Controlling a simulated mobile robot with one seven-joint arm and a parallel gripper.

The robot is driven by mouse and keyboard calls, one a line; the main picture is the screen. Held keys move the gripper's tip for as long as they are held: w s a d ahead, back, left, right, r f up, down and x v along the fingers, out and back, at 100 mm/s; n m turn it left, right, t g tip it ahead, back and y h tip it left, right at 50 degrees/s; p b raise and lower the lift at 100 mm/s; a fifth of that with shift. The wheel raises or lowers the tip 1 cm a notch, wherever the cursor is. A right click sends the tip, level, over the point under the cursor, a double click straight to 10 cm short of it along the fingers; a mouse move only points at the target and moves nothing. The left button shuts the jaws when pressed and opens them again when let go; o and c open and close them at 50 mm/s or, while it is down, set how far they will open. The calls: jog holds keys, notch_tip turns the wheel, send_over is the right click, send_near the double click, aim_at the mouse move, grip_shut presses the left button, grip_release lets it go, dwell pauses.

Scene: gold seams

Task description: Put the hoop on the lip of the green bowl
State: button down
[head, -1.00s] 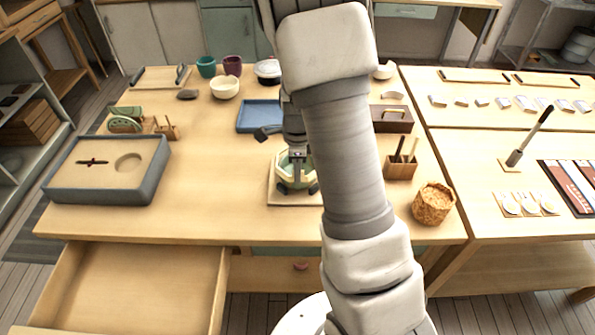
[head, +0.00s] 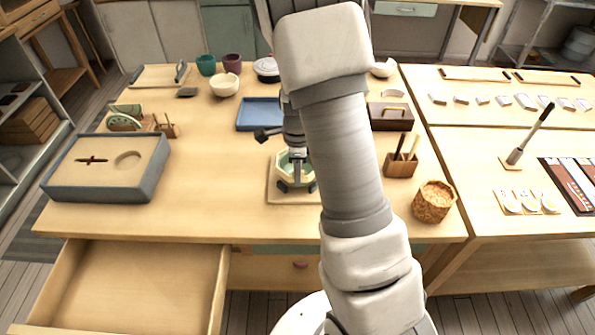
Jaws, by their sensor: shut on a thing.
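The green bowl (head: 286,161) sits on a light square board (head: 283,198) in the middle of the bench, with dark feet or pads at its lower edge. A pale, angular band, which looks like the hoop (head: 281,172), is at the bowl's lip. I cannot tell whether it rests fully on the lip. My gripper (head: 297,177) points down at the bowl from above and is shut on the hoop. My arm hides the bowl's right side and part of the gripper, so the exact contact is hidden.
A blue tray (head: 258,114) lies behind the bowl. A grey box (head: 107,184) stands at left, a wooden tool holder (head: 400,165) and wicker basket (head: 433,202) at right. An open drawer (head: 130,288) juts out at front left.

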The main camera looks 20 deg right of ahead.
jog(key=shift+c, duration=1.8)
grip_release()
jog(key=shift+r+p, duration=2.6)
jog(key=shift+r, duration=0.4)
